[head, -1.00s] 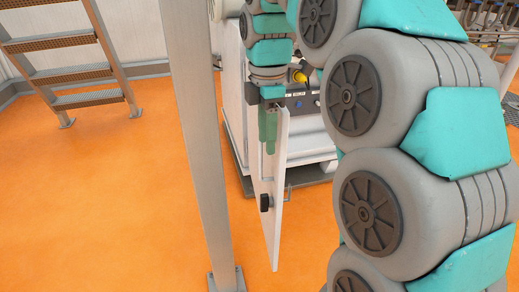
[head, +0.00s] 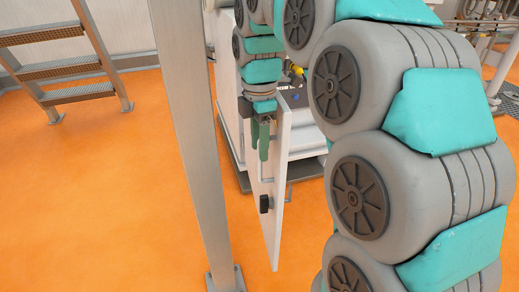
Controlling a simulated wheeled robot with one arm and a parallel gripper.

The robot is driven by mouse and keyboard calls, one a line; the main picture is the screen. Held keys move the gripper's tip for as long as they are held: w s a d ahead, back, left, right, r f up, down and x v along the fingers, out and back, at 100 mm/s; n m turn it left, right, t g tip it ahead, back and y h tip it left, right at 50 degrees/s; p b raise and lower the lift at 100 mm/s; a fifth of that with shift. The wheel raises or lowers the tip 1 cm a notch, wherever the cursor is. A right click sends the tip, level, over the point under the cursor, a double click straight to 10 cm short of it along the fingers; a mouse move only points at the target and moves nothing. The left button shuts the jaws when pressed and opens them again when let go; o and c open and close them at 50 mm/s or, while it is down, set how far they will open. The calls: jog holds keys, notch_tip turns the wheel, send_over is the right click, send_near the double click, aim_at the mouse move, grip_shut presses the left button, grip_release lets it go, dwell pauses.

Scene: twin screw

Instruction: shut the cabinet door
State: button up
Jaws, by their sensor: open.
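The cabinet door (head: 281,190) is a white panel seen nearly edge-on, swung out from the white cabinet (head: 232,125) behind it. A black knob (head: 264,203) sits low on its left face. My gripper (head: 259,152) points down at the left face of the door, near its upper part, with green fingers. The fingers are open with a small gap between them and hold nothing that I can see. They look close to the door face; I cannot tell whether they touch it. My arm hides part of the cabinet.
A grey metal post (head: 190,150) stands just left of the door and gripper. Metal steps (head: 65,68) are at the back left. The orange floor (head: 90,200) is clear on the left. Pipes and racks (head: 485,35) are at the back right.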

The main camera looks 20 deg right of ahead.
jog(key=shift+f, duration=1)
grip_shut()
jog(key=shift+r, duration=0.1)
dwell(0.7)
